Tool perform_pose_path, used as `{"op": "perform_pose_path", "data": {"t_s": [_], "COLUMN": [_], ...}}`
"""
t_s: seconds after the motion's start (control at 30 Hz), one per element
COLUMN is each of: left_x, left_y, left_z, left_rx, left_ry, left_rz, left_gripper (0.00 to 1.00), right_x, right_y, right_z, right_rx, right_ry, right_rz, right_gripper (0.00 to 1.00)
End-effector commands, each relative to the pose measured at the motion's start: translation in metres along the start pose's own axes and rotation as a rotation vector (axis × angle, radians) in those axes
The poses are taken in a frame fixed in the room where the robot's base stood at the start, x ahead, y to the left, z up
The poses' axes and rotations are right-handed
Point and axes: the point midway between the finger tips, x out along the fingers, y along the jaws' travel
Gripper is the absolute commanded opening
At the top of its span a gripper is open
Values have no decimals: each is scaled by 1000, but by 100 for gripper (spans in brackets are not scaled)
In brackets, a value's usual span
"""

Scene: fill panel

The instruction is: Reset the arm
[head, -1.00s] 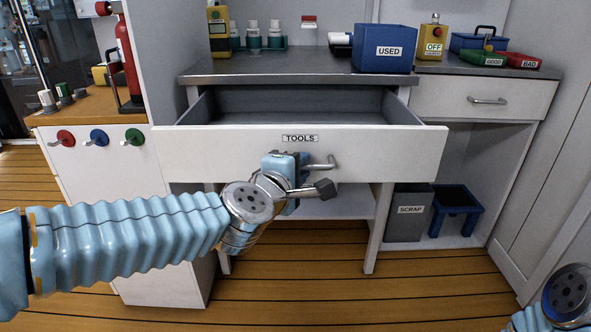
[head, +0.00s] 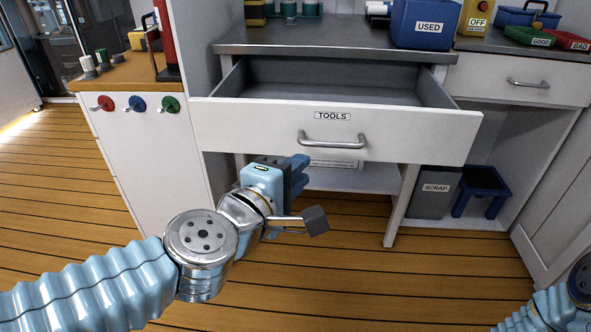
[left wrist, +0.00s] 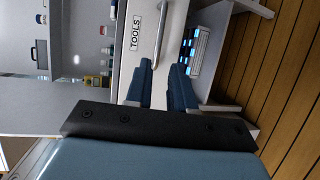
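My left gripper (head: 302,170) is in front of and below the open TOOLS drawer (head: 250,127), clear of its metal handle (head: 332,140). In the left wrist view the two blue fingers of my left gripper (left wrist: 160,80) are apart with nothing between them. The handle (left wrist: 157,47) shows beyond the fingertips, beside the TOOLS label. The drawer is pulled well out, and the part of its inside that shows looks empty. Of my right arm only a part shows at the bottom right corner of the head view; its gripper is out of the picture.
A blue USED bin (head: 424,26) stands on the metal counter (head: 330,45). Below at right are a grey SCRAP bin (head: 432,200) and a blue stool-like stand (head: 482,186). Coloured knobs (head: 137,104) stick out from the left cabinet. The wooden floor (head: 330,280) in front is clear.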

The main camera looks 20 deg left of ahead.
Motion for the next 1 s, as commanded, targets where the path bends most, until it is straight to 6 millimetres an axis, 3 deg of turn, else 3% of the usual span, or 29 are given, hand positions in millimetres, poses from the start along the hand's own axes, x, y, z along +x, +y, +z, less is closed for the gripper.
{"op": "perform_pose_path", "data": {"t_s": [0.37, 0.47, 0.53, 0.67, 0.8, 0.9, 1.0], "left_x": [4, 22, 45, 93, 124, 128, 115], "left_y": [-2, -18, -42, -114, -211, -287, -361], "left_z": [-1, -4, -7, -14, -19, -18, -12], "left_rx": [9, 62, 134, 327, 535, 666, 775], "left_ry": [0, -3, -15, -80, -218, -360, -529], "left_rz": [-11, -72, -152, -350, -557, -688, -793], "left_gripper": [23, 23, 23, 23, 23, 23, 23], "right_x": [0, -2, -4, -9, -14, -18, -21], "right_y": [0, -1, -3, -6, -10, -12, -15], "right_z": [0, 0, 1, 1, 2, 3, 4], "right_rx": [0, -1, -1, -4, -6, -8, -9], "right_ry": [0, -1, -2, -4, -7, -10, -12], "right_rz": [0, -1, -1, -4, -6, -8, -10], "right_gripper": [59, 59, 59, 59, 59, 59, 59]}}
